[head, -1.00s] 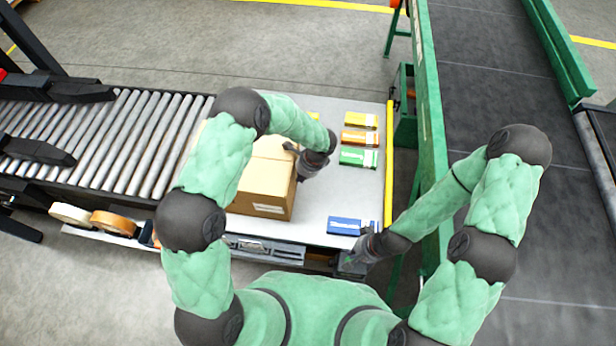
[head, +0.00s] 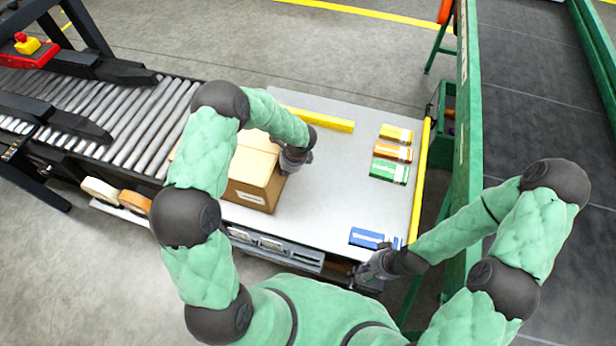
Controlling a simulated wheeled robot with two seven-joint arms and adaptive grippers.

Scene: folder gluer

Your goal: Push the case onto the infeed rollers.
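The case is a closed brown cardboard box (head: 250,189) with a white label on its near side. It stands upright on the grey table, close to the rollers. My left arm crosses over it and hides its left part, so I cannot tell how far it reaches over the rollers. The infeed rollers (head: 136,128) lie to the left of the table. My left gripper (head: 291,163) is at the right side of the case, seemingly against it; its fingers are too hidden to read. My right gripper (head: 368,276) is low at the table's front edge, away from the case, its fingers unclear.
The grey table (head: 325,200) is clear right of the case. Yellow (head: 397,133), orange (head: 392,151), green (head: 389,171) and blue (head: 368,238) cartons lie near its yellow right edge (head: 421,180). A yellow bar (head: 322,120) lies behind. Tape rolls (head: 100,189) hang below the rollers.

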